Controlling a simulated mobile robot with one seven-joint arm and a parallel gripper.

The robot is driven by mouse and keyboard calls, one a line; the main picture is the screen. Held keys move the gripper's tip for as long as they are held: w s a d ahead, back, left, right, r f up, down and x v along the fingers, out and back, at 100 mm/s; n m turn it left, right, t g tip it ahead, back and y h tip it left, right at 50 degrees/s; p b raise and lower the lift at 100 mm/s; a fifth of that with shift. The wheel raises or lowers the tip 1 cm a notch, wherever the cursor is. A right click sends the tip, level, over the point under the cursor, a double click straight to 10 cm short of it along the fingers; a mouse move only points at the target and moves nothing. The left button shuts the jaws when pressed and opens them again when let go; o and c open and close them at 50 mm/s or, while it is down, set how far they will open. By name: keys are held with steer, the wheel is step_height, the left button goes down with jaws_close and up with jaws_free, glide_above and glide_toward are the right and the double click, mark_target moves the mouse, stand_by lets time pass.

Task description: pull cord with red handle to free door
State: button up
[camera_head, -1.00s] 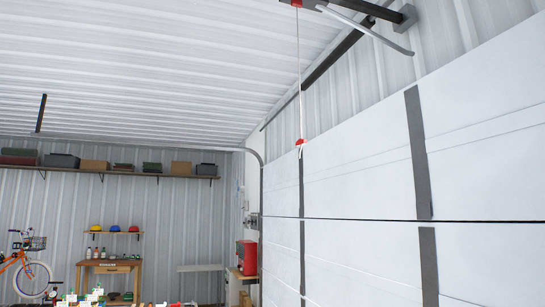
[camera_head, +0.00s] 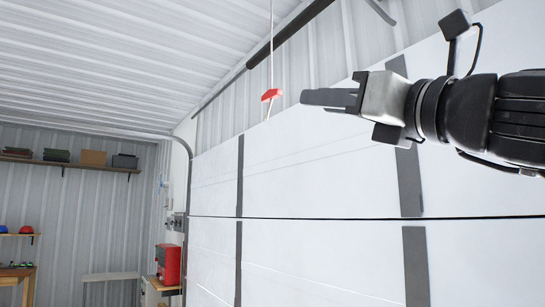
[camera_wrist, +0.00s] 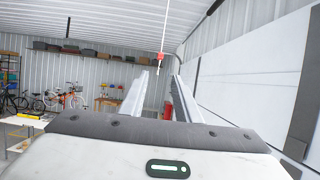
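The red handle (camera_head: 271,95) hangs at the lower end of a thin pale cord (camera_head: 271,45), in front of the white garage door (camera_head: 300,150). My gripper (camera_head: 308,97) is just right of the handle in the head view, level with it and pointing left at it, with a small gap showing. In the wrist view my gripper (camera_wrist: 160,76) has its two fingers spread apart with nothing between them. The handle (camera_wrist: 160,55) shows there ahead of the fingertips, centred between them and slightly above. The cord's top end is out of view in the head view.
The door panels, with dark vertical strips (camera_head: 408,180), stand close on the right. A dark rail (camera_head: 285,35) slopes above. A shelf with boxes (camera_head: 93,158) and a red cabinet (camera_head: 168,263) are farther back. A white table (camera_wrist: 25,140) is at lower left in the wrist view.

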mark_target(275, 97)
steer(key=p+x, duration=0.4)
steer(key=x, duration=1.3)
steer(key=shift+r, duration=0.2)
jaws_close()
